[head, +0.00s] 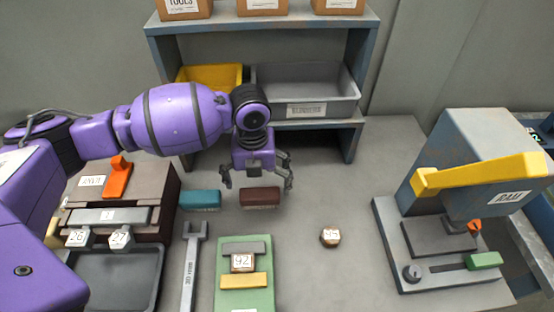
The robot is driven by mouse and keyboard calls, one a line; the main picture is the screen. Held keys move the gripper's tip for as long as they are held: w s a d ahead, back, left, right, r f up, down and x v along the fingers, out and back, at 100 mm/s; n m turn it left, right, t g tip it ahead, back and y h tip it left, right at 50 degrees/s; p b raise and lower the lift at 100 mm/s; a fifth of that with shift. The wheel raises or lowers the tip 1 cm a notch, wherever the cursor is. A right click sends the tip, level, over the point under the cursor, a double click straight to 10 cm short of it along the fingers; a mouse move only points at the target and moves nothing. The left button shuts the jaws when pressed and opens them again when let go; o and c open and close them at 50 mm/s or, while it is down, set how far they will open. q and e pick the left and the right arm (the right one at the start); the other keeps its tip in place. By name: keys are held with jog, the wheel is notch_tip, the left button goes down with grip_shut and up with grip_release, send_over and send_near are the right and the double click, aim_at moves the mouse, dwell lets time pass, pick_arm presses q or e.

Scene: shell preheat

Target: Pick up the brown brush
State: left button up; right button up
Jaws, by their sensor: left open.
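The brown brush (260,197) lies on the grey table near the middle of the head view, a dark reddish-brown block. A teal brush-like block (200,200) lies just left of it. My left gripper (258,184) points down just above and behind the brown brush, its fingers spread to either side. It is open and holds nothing. I cannot tell whether the fingers touch the brush. My right gripper is not in view.
A wrench (192,262) and a green fixture (243,300) lie in front. A small hex piece (330,237) sits to the right. A press with a yellow lever (480,172) stands far right. A shelf with a grey bin (308,108) stands behind.

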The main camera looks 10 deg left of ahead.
aim_at(259, 192)
pick_arm(q)
jog(key=shift+s+f, duration=0.2)
jog(key=shift+f, duration=0.3)
jog(key=shift+s+f, duration=0.2)
jog(key=shift+f, duration=0.3)
jog(key=f, duration=0.5)
jog(key=shift+w+d, duration=0.15)
jog(key=shift+w, duration=0.25)
jog(key=shift+r, duration=0.1)
jog(key=c, duration=1.1)
jog(key=shift+w+r, duration=0.1)
jog(key=shift+r, duration=0.6)
jog(key=s+d+r, duration=0.1)
jog(key=s+r, duration=0.3)
jog(key=s+d+r+p, duration=0.1)
jog(key=s+r, duration=0.2)
jog(key=s, duration=0.2)
jog(key=s+d+r, duration=0.1)
jog(key=s+r, duration=0.3)
jog(key=shift+s+d+r, duration=0.2)
jog(key=shift+s+r, duration=0.1)
jog(key=shift+s, duration=0.1)
